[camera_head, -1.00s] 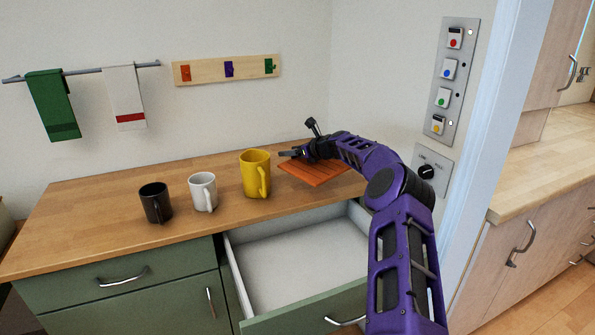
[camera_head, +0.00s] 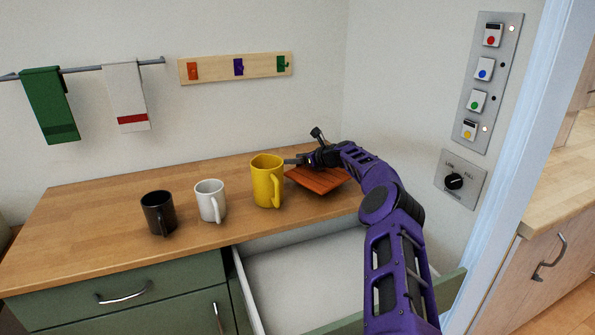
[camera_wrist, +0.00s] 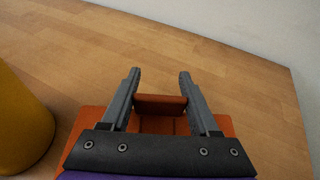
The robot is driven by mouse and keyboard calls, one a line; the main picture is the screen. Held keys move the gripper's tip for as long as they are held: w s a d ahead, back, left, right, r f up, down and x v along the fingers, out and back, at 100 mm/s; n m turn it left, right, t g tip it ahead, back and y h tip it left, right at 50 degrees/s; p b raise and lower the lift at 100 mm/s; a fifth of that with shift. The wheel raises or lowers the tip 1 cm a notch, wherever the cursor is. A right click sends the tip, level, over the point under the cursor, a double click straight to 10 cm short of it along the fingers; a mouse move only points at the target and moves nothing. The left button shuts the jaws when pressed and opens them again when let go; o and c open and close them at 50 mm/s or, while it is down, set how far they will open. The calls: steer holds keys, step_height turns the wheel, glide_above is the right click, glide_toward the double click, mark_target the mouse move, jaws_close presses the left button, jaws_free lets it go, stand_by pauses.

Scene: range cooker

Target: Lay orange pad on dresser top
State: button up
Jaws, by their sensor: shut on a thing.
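The orange pad (camera_head: 320,180) is over the right part of the wooden dresser top (camera_head: 100,215), just right of the yellow mug. My gripper (camera_wrist: 160,85) is shut on the raised orange grip (camera_wrist: 160,104) of the pad, with one finger on each side. The flat of the pad (camera_wrist: 235,128) shows below and beside the fingers in the wrist view. A dark shadow lies under the pad's front edge in the head view. I cannot tell whether the pad touches the wood. My wrist hides part of the pad.
A yellow mug (camera_head: 266,182), white mug (camera_head: 209,202) and black mug (camera_head: 158,213) stand left of the pad. The yellow mug (camera_wrist: 20,125) is close in the wrist view. An open, empty drawer (camera_head: 310,285) juts out below. The wall (camera_wrist: 250,30) is behind.

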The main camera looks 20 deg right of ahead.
mark_target(320, 173)
steer(key=shift+f, duration=1.65)
steer(key=shift+f+b, duration=0.2)
steer(key=shift+b, duration=0.1)
steer(key=o, duration=1.4)
steer(key=shift+r, duration=0.1)
steer(key=shift+r, duration=0.1)
steer(key=p+v, duration=0.1)
steer(key=v, duration=1.1)
